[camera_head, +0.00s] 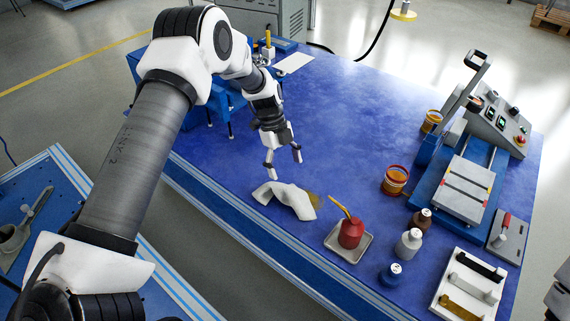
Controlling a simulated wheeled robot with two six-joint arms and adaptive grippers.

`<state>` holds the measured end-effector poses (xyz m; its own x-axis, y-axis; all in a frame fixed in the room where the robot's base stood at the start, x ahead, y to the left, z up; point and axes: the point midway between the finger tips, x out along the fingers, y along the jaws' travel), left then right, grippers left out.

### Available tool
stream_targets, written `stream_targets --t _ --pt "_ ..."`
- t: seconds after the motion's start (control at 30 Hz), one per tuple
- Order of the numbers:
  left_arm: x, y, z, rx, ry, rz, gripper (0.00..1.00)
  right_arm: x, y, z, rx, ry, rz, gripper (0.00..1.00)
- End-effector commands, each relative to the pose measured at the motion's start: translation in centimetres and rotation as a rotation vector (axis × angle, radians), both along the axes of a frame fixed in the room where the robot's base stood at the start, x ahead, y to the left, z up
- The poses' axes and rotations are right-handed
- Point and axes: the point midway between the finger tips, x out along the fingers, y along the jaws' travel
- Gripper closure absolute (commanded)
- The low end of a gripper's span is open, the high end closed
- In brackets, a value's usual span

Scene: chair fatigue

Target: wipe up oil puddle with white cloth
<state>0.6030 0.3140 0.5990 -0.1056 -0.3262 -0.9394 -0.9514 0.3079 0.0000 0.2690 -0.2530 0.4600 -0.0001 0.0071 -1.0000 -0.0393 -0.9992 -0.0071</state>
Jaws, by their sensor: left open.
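The white cloth (286,197) lies crumpled on the blue table (330,120), near its front edge. The oil puddle (314,199) is a brownish-yellow patch at the cloth's right end; part of it may be hidden under the cloth. My left gripper (283,169) is open and empty, pointing down just above and behind the cloth, with its two fingers apart. It does not appear to touch the cloth. My right gripper is not in view.
A red oil can (351,233) stands on a grey tray (336,247) right of the cloth. A test machine (465,190) fills the right side. The table's middle is clear.

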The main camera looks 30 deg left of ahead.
Motion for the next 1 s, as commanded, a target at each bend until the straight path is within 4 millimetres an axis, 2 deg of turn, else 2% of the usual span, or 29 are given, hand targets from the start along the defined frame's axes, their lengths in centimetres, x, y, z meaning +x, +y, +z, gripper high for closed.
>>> stream_targets --t 0.23,1.0 --pt "0.0 0.0 -0.3 0.0 0.0 0.001 0.17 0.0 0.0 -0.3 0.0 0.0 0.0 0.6" --pt "0.0 0.0 -4.1 0.0 0.0 0.001 0.17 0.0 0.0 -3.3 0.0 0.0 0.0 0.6"
